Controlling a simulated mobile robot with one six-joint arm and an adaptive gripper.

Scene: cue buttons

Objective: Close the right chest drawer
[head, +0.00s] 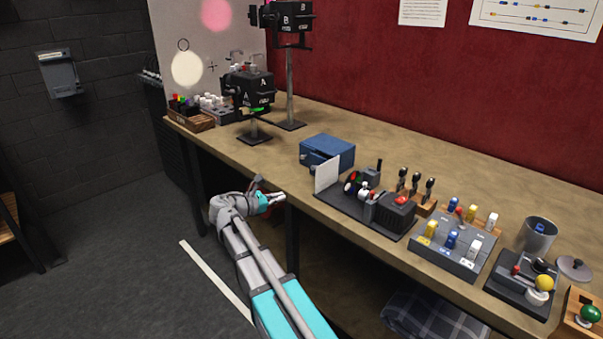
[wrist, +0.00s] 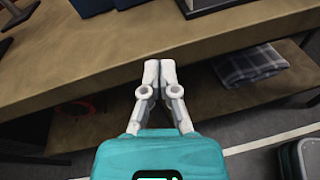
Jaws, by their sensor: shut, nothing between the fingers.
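A small blue chest (head: 327,150) sits on the workbench (head: 400,165), near its front edge. A part of its front sticks out towards the edge, but I cannot tell how far any drawer is open. A white card partly hides its right side. Blue surfaces that look like the chest show cut off at the top of the wrist view (wrist: 92,6). My gripper (head: 282,197) is shut and empty, in front of the bench edge and below and left of the chest. In the wrist view its fingertips (wrist: 160,66) meet in front of the bench edge.
Lamps (head: 253,90) stand to the left. A plaid cloth (wrist: 248,64) lies on the shelf below.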

